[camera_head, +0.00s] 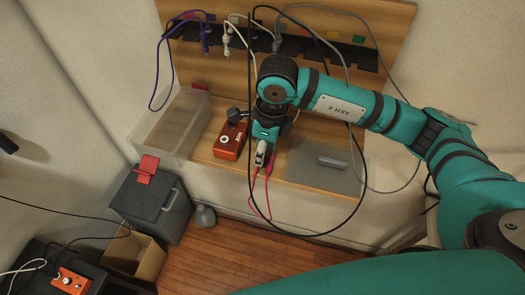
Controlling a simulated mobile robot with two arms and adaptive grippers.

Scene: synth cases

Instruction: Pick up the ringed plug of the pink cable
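My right gripper (263,153) points down at the front of the wooden shelf, its arm coming in from the right. It appears shut on a light grey-white plug (260,158) between its fingertips. The pink cable (269,195) hangs from there in a narrow loop over the shelf's front edge. A ring on the plug is too small to make out, and the fingers partly cover the plug. The cable's other end is not clear to see. My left gripper is not in view.
An orange-red box (230,141) stands left of the gripper, with a clear bin (156,138) farther left. A grey mat (310,175) bears a grey block (332,162) at right. Purple, white, grey and black cables hang from the rack (292,45). A black cable loops around the gripper.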

